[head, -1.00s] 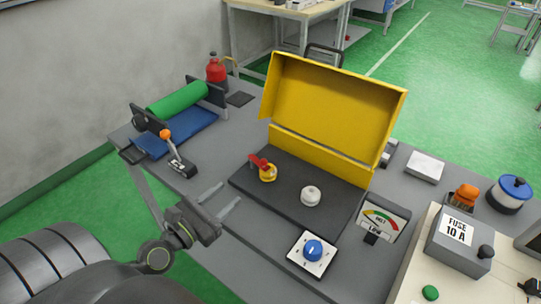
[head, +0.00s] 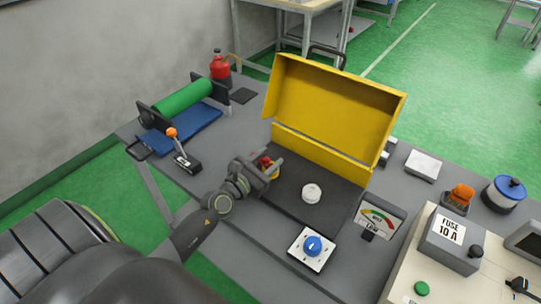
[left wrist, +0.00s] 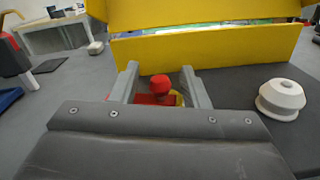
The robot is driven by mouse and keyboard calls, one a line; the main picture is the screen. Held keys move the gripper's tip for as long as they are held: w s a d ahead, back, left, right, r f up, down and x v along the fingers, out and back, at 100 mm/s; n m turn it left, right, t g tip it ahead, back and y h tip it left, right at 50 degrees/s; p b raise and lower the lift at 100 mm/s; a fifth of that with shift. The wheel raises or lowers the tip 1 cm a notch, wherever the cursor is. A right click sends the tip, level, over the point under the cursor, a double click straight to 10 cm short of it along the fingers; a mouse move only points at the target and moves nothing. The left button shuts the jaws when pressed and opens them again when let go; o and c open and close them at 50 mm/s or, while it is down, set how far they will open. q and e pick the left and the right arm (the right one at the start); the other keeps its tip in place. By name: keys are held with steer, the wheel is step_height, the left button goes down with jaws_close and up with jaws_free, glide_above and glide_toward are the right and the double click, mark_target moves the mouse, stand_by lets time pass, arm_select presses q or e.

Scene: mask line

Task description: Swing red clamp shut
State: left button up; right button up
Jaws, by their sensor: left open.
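The red clamp (head: 265,162) sits on a yellow base on the dark mat at the foot of the open yellow box (head: 335,105). In the left wrist view the clamp's red knob and handle (left wrist: 161,86) show between my two fingers, with some yellow (left wrist: 178,97) behind. My left gripper (head: 274,168) is open, its fingers on either side of the clamp; whether they touch it I cannot tell. The gripper hides the lower part of the clamp. My right gripper is not in view.
A white knob-shaped piece (head: 311,193) stands on the dark mat (head: 340,195) to the right. A blue dial (head: 312,246) is nearer the front. A lever with an orange knob (head: 172,133) and a green roll (head: 184,98) are at the left.

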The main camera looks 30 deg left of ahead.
arm_select(q)
steer(key=shift+w+d, duration=0.1)
steer(key=shift+w, duration=0.55)
jaws_close()
steer(key=n+y+p, duration=0.1)
steer(key=p, duration=0.1)
steer(key=w+n+y+p, duration=0.1)
steer(key=p, duration=0.2)
steer(key=shift+r+y, duration=0.35)
steer(key=shift+y, duration=0.05)
steer(key=shift+w+f+n+y+p, duration=0.2)
steer(key=shift+n+y+p, duration=0.1)
steer(key=shift+y+p, duration=0.35)
steer(key=shift+s, duration=0.1)
jaws_free()
steer(key=shift+f, duration=0.1)
